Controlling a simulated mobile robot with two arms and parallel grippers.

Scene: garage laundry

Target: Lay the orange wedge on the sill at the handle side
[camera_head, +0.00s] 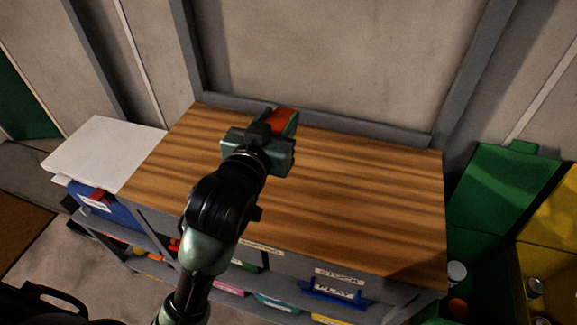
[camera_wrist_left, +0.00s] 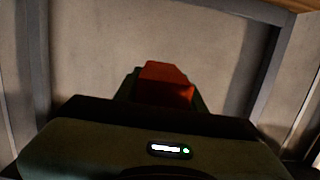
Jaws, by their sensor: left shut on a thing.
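The orange wedge (camera_head: 285,117) is held between the fingers of my left gripper (camera_head: 279,124), over the back part of the wooden top near the wall. In the left wrist view the wedge (camera_wrist_left: 162,84) shows between the dark green fingertips (camera_wrist_left: 162,95), with the wall behind it. Its lower part is hidden by the gripper. A grey ledge-like bar (camera_head: 360,131), perhaps the sill, runs along the wall behind the wooden top. I cannot make out a handle on it. Whether the wedge touches anything below is not clear. My right gripper is not in view.
The wooden top (camera_head: 370,200) is bare around the gripper. Below it are shelves with labelled bins, one blue (camera_head: 334,291). A white-topped box (camera_head: 105,150) stands at the left. A green bin with its lid (camera_head: 503,185) open and a yellow bin (camera_head: 555,240) stand at the right.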

